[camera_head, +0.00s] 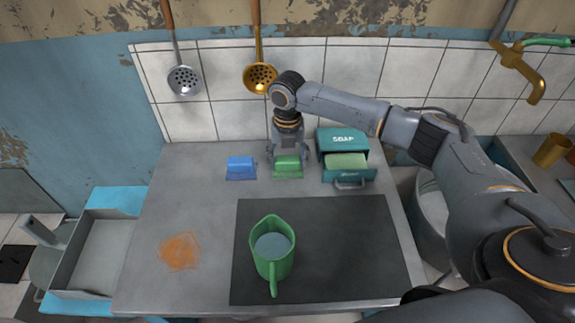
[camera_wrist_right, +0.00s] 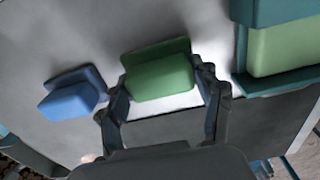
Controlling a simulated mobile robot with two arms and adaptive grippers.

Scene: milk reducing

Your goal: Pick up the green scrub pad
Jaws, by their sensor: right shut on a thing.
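The green scrub pad (camera_head: 288,167) stands at the back of the grey counter, between a blue pad and a soap box. In the right wrist view the green pad (camera_wrist_right: 160,76) lies between the two fingers. My right gripper (camera_head: 288,155) reaches down over it from above. In the right wrist view the right gripper (camera_wrist_right: 165,85) has a finger at each side of the pad, shut on it. The pad looks to be at counter level; I cannot tell whether it is lifted. My left gripper is not in view.
The blue pad (camera_head: 241,168) is just left of the green one. The teal soap box (camera_head: 343,140) with its open drawer is close on the right. A green jug (camera_head: 272,250) stands on the dark mat (camera_head: 350,240). An orange stain (camera_head: 180,251) marks the front left counter.

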